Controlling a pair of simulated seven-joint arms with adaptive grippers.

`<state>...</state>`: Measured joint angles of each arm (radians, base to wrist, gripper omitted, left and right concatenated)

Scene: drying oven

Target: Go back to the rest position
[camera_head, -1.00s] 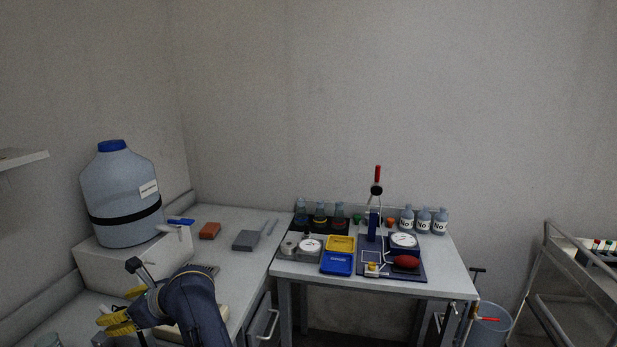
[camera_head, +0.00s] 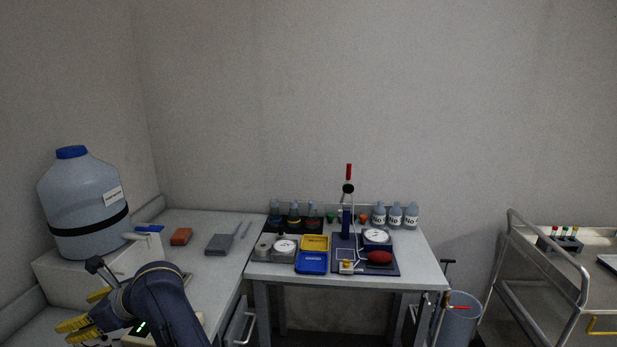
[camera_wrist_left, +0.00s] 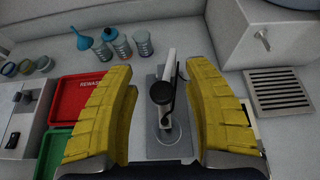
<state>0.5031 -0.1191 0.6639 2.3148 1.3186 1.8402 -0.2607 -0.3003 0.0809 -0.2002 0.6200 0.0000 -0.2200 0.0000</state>
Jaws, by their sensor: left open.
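My left gripper (camera_head: 84,309) is at the lower left of the head view, above the left bench and in front of the white block under the big bottle. Its yellow fingers are apart. In the left wrist view the left gripper (camera_wrist_left: 158,70) is open, with nothing held between the fingers. Beyond the gap is a grey-based stand (camera_wrist_left: 168,138) with a black knob; whether the fingers are near its height is hard to tell. My right gripper is in neither view.
A large blue-capped bottle (camera_head: 84,205) stands on a white block (camera_head: 60,275). A red tray (camera_wrist_left: 80,100), small bottles (camera_wrist_left: 122,47) and a drain grid (camera_wrist_left: 280,92) surround the gripper. A table with trays and instruments (camera_head: 400,270) and a metal trolley (camera_head: 520,262) are to the right.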

